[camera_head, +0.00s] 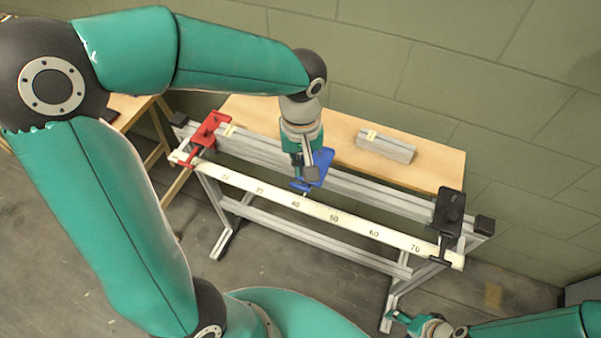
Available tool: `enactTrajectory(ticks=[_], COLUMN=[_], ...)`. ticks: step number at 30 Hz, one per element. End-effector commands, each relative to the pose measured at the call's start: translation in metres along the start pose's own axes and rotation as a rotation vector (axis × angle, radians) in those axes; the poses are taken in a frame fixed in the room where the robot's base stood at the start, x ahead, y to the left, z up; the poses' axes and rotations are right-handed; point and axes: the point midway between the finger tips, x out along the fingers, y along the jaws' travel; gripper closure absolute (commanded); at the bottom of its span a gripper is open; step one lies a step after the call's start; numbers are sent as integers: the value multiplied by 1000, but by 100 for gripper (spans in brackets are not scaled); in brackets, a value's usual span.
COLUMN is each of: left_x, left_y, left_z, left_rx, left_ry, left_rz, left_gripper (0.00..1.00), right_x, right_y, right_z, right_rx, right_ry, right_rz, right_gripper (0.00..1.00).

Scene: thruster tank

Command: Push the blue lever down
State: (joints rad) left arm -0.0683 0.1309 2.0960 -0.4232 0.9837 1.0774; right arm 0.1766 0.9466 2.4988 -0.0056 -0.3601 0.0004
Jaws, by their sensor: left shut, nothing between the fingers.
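The blue lever (322,166) sits at the middle of the metal frame, above the white scale bar (265,190). My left gripper (304,176) is over the lever's left part and hides some of it. The gripper is shut and empty. It looks close to the lever, but I cannot tell whether they touch. My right gripper (402,319) is low at the bottom right, far from the lever, and whether it is open or shut is unclear.
A red clamp (207,134) stands on the frame's left end and a black clamp (447,215) on its right end. A wooden table (350,180) behind the frame carries a grey block (387,146). A green block wall is behind. Another wooden table (127,110) is at the left.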

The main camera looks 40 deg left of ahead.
Motion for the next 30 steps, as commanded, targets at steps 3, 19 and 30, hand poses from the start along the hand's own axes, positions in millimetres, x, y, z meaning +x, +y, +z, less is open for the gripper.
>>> enactTrajectory(ticks=[3,19,30], left_x=[-14,-41,-40], left_y=[0,0,0], left_z=[0,0,0], left_rx=[0,1,1], left_ry=[1,1,1], left_rz=[1,0,0], left_gripper=[100,100,100], right_x=[-10,-30,-29], right_y=[-4,-11,-11], right_z=[0,0,0], right_rx=[0,0,0], right_ry=[0,0,0], right_rz=[0,0,0], right_gripper=[34,34,34])
